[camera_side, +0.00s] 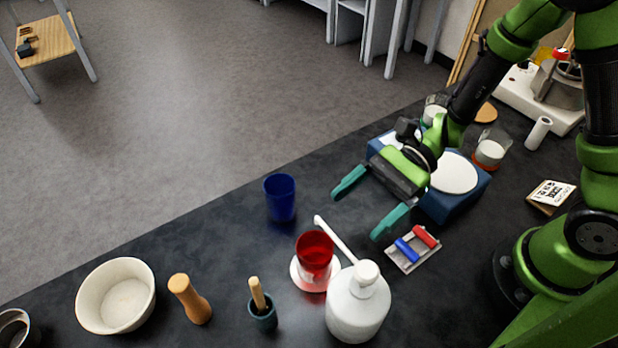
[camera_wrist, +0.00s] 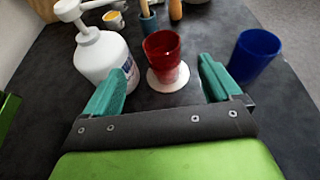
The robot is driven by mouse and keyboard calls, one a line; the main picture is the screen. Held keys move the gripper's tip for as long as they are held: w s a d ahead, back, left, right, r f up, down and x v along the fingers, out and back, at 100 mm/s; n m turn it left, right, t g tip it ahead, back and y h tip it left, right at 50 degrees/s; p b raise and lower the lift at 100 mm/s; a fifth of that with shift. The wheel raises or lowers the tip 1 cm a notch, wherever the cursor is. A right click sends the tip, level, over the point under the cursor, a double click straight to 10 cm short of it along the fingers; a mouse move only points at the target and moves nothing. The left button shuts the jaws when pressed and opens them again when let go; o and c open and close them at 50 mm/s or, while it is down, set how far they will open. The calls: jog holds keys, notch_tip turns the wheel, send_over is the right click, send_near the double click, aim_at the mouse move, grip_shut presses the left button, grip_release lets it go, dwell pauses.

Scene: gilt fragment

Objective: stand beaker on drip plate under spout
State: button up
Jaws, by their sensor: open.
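A red translucent beaker (camera_side: 315,252) stands upright on the round white drip plate (camera_side: 299,280). They also show in the wrist view, the beaker (camera_wrist: 162,52) on the plate (camera_wrist: 155,85). The white pump bottle (camera_side: 357,308) stands beside the plate; its spout (camera_side: 338,240) reaches out above the red beaker. It also appears in the wrist view (camera_wrist: 103,58). A blue beaker (camera_side: 280,198) stands alone on the bench, also seen in the wrist view (camera_wrist: 252,55). My gripper (camera_side: 360,212) is open and empty, back from the red beaker, its teal fingers apart.
A cream bowl (camera_side: 115,297), wooden pepper mill (camera_side: 190,300) and small mortar with pestle (camera_side: 263,318) stand along the front left. A small rack with red and blue pieces (camera_side: 412,248) lies near the gripper. A blue device (camera_side: 455,193) stands behind it.

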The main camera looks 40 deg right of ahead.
jog(key=s+d+r+n+t+h, duration=0.2)
jog(key=d+r+n+t+h, duration=0.5)
jog(key=d+r+n+h, duration=0.4)
jog(key=d+r+n, duration=0.2)
jog(key=d+r, duration=0.2)
jog(key=d, duration=0.1)
jog(key=shift+r+n+h, duration=0.3)
jog(key=shift+r+h, duration=0.05)
jog(key=shift+h, duration=0.05)
